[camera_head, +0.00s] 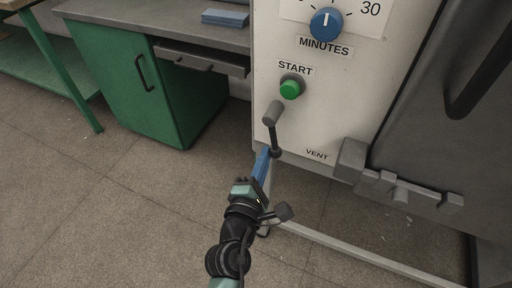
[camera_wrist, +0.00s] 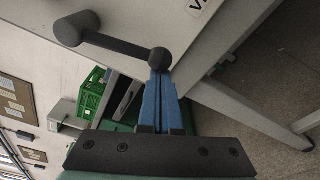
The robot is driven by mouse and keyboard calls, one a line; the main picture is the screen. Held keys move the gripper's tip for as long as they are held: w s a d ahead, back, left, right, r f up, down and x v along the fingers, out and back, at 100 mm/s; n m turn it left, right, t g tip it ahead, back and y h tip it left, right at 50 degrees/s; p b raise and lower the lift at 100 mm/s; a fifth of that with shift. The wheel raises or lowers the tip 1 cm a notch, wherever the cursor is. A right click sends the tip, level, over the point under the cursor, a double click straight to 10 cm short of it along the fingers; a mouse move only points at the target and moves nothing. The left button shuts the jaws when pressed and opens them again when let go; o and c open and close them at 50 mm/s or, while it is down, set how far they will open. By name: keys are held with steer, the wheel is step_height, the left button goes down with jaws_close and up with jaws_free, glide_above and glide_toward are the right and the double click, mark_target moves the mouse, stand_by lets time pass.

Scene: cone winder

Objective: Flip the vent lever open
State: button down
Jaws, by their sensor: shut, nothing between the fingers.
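The vent lever (camera_head: 274,138) is dark grey, on the lower part of the white machine panel, left of the VENT label (camera_head: 317,154).
A green START button (camera_head: 290,89) and a blue MINUTES dial (camera_head: 326,24) sit above the lever. A grey latch (camera_head: 398,190) and dark door (camera_head: 450,110) are at right. A green workbench (camera_head: 150,90) stands at left. The floor (camera_head: 110,210) between is clear.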

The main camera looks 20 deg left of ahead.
steer(key=shift+s+d+r+n+g+h+p, duration=0.15)
steer(key=shift+d+r+n+h+p, duration=0.25)
steer(key=shift+d+r+n+p, duration=1.3)
steer(key=shift+w+d+r+n+g+h+p, duration=0.1)
steer(key=shift+d+r+n+h+p, duration=0.4)
steer(key=shift+d+n+p, duration=2.3)
steer(key=shift+s+d+r+n+g+h+p, duration=0.25)
steer(key=shift+r+n+p, duration=1.15)
steer(key=shift+p, duration=2.05)
steer(key=shift+w+d+f+n, duration=0.15)
steer(key=shift+f+n, duration=0.1)
steer(key=shift+n, duration=0.05)
steer(key=f+b, duration=0.4)
steer(key=shift+w, duration=0.3)
steer(key=shift+s+f, duration=0.15)
steer(key=shift+f, duration=0.15)
steer(key=s+r, duration=0.2)
steer(key=s, duration=0.7)
steer(key=shift+s, duration=0.25)
